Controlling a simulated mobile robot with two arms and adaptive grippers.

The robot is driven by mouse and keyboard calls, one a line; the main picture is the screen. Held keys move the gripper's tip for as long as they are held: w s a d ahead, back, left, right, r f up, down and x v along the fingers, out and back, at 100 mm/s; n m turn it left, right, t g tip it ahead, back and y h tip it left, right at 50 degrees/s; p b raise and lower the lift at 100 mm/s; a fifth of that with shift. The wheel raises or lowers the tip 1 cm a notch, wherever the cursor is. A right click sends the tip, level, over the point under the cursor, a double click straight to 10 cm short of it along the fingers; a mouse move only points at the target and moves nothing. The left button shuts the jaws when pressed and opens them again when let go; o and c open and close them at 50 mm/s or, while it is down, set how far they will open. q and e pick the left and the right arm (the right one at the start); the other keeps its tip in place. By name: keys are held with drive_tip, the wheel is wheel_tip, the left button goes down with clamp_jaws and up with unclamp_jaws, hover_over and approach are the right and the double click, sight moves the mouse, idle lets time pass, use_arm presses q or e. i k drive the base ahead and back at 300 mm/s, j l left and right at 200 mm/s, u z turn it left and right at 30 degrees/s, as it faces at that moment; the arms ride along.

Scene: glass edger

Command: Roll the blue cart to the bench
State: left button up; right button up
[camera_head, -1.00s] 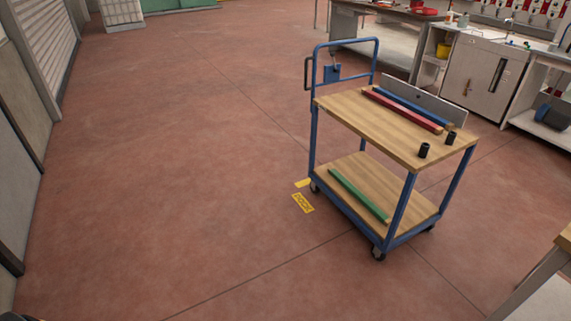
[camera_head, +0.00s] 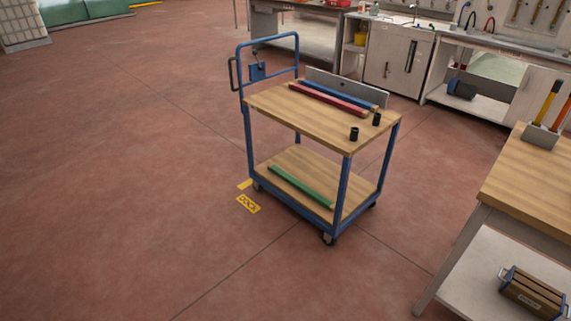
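The blue cart (camera_head: 340,190) stands on the red floor near the middle of the head view. It has two wooden shelves, a blue push handle (camera_head: 268,40) at its far left end, and casters. Its top shelf carries a red bar, a blue bar, a grey plate and two small black cylinders. A green bar (camera_head: 300,187) lies on its lower shelf. A wooden-topped bench (camera_head: 510,185) stands at the right edge, apart from the cart with floor between them. Other benches stand along the back, and I cannot tell which one the task names. Neither gripper shows.
Yellow floor markings (camera_head: 248,204) lie just left of the cart. A sink cabinet (camera_head: 390,62) and worktops line the back right. A box (camera_head: 533,292) sits on the right bench's lower shelf. The floor to the left and in front is clear.

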sight(345, 133)
drive_tip(key=i+j+z, duration=0.4)
drive_tip(key=i+j, duration=0.95)
